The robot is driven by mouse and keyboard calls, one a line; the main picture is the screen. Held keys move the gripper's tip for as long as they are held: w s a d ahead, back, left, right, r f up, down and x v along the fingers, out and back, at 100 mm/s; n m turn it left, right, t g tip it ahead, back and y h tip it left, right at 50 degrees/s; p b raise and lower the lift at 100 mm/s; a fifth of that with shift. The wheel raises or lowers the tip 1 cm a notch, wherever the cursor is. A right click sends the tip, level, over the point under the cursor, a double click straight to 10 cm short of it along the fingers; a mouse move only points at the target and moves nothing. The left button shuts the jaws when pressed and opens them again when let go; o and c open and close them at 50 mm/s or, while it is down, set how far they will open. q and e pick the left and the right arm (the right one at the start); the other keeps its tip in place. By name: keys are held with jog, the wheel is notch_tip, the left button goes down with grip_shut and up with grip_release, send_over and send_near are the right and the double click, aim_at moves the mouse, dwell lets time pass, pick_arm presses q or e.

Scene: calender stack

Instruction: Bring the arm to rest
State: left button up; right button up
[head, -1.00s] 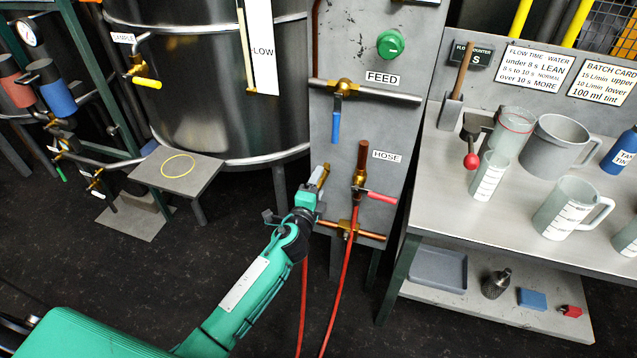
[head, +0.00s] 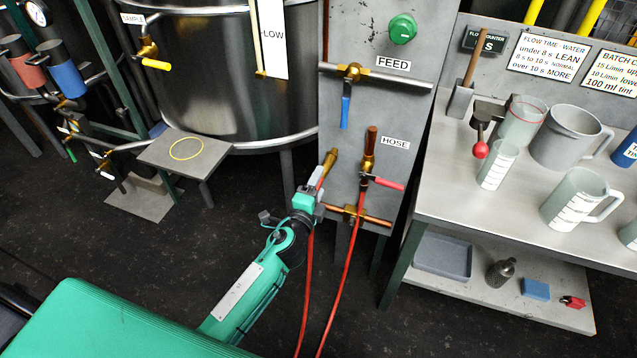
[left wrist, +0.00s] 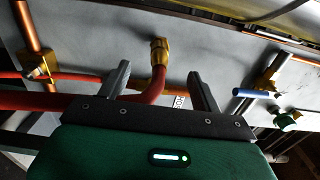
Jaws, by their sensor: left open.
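My left gripper (left wrist: 160,90) is open in the left wrist view, its two grey fingers spread apart. A red hose with a brass end (left wrist: 159,55) shows beyond and between the fingers; I cannot tell whether they touch it. In the head view my left gripper (head: 312,192) is by the lower left of the grey panel (head: 340,170), beside the brass hose end (head: 328,163). My green left arm reaches up to it from the bottom. My right gripper is not in view.
The panel carries a blue-handled feed valve (head: 346,108) and a red-handled hose valve (head: 384,183). Red hoses hang to the floor. A bench (head: 450,190) with jugs stands at right. A steel tank (head: 220,80) and small stand (head: 165,152) are at left. Dark floor is open between.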

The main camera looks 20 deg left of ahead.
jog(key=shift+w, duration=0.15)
